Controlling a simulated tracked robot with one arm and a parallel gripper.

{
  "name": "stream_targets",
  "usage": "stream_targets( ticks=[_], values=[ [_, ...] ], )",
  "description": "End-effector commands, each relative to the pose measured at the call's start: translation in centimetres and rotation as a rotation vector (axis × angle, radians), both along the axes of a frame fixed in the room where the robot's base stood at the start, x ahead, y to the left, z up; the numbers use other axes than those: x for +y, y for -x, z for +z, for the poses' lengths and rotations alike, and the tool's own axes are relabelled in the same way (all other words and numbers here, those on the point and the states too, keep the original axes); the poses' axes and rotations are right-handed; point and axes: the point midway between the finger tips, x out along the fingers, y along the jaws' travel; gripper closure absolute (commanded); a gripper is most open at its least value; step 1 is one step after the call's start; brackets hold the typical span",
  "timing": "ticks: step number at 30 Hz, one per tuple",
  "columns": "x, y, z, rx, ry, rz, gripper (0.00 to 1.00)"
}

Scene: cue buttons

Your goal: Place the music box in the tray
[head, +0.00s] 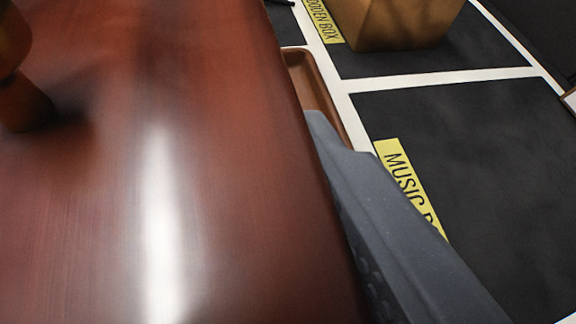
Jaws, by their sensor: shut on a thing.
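The music box (210,170) is a glossy red-brown wooden body that fills the left half of the head view, very close to the camera. A dark brown knob-like part (20,85) shows at its upper left, blurred. My gripper (385,215) shows as one grey finger along the right side of the music box. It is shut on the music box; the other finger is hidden. A brown rim (318,95), perhaps the tray's, shows in a narrow strip beyond the music box. The rest of it is hidden.
A dark mat with white lines lies beyond. Its section (480,170) by a yellow label (405,180) starting "MUSIC B" is bare where visible. A tan box (400,22) stands in the section above, beside another yellow label (322,18) reading partly "ODEN BOX".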

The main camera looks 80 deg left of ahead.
Motion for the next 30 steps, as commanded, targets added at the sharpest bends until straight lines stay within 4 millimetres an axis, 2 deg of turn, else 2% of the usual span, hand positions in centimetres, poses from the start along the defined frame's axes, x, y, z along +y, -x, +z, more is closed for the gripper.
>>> stream_targets(
  ticks=[8,12,16,28,29,30],
  values=[
    [0.9,-1.0,-0.1,0.000,-0.002,0.000,0.95],
    [0.8,-0.9,-2.2,0.003,-0.004,0.001,0.95],
    [0.8,-0.9,-3.4,0.001,-0.005,0.000,0.95],
    [0.8,-0.9,-3.7,0.000,-0.002,0.000,0.95],
    [0.8,-0.9,-3.7,-0.001,-0.001,0.003,0.15],
    [0.8,-0.8,-3.7,-0.001,-0.001,0.003,0.04]
  ],
)
